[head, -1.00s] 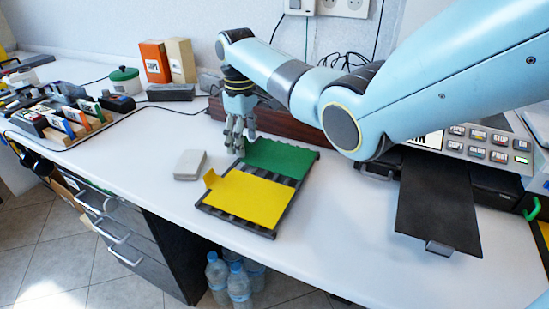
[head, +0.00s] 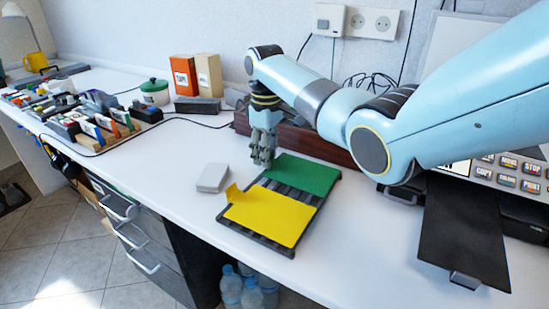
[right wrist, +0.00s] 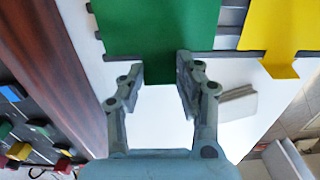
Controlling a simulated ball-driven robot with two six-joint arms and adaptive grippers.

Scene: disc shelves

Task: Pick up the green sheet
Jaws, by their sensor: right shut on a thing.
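The green sheet (head: 302,175) lies flat on the far half of a dark slatted rack (head: 262,240) on the white desk. In the right wrist view the green sheet (right wrist: 160,30) has a narrow tab reaching between the fingertips. My right gripper (head: 262,163) points down at the left end of the sheet. A yellow sheet (head: 270,214) with a raised tab lies on the near half of the same rack. My left gripper is not in view.
A pale grey block (head: 212,178) sits left of the rack. A brown wooden piece (head: 310,142) stands behind it. A black sheet (head: 465,232) and a keypad machine (head: 510,174) are at the right. The desk's front edge (head: 240,264) is close to the rack.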

